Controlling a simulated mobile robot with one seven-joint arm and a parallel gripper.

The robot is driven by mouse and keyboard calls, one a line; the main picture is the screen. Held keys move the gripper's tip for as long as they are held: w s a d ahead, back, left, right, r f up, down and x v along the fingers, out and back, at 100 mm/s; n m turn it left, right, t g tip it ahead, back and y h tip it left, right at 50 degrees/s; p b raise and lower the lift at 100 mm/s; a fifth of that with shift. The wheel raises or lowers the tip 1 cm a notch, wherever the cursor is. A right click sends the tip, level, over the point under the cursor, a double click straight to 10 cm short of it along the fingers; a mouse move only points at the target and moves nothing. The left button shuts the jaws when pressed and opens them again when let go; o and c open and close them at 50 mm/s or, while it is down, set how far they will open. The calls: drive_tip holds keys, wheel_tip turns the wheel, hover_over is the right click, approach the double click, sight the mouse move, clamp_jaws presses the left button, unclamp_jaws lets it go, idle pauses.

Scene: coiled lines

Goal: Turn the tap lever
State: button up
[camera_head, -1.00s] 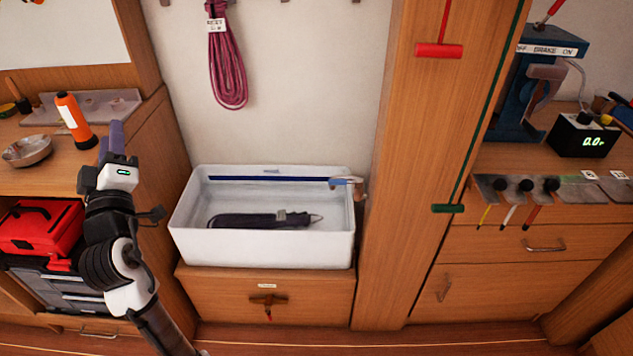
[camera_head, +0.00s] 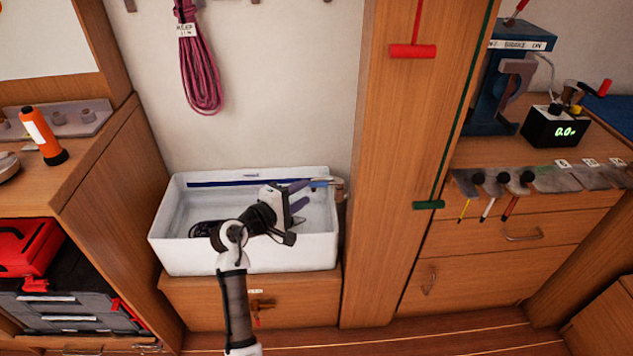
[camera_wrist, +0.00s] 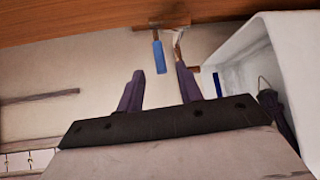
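The tap (camera_head: 338,184) is at the right rim of the white basin (camera_head: 300,257), beside the wooden column. Its blue lever (camera_wrist: 160,56) shows in the wrist view, next to the pale spout (camera_wrist: 178,42). In the head view the lever is small and hard to make out in detail. My gripper (camera_head: 306,194) is over the basin, just left of the tap, with its purple fingers pointing at it. In the wrist view my gripper (camera_wrist: 160,70) is open and empty. The lever's free end lines up with the gap between the fingertips; contact cannot be told.
A dark object (camera_head: 205,229) lies in the basin, mostly hidden by my arm. The wooden column (camera_head: 385,250) stands close to the right. A pink coiled rope (camera_head: 203,80) hangs above. An orange torch (camera_head: 42,135) stands on the left counter.

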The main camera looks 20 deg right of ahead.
sight(317, 185)
drive_tip(key=x, duration=0.6)
drive_tip(key=shift+w+d+p, duration=0.15)
drive_tip(key=shift+p, duration=0.25)
drive_tip(key=shift+c, duration=0.2)
clamp_jaws()
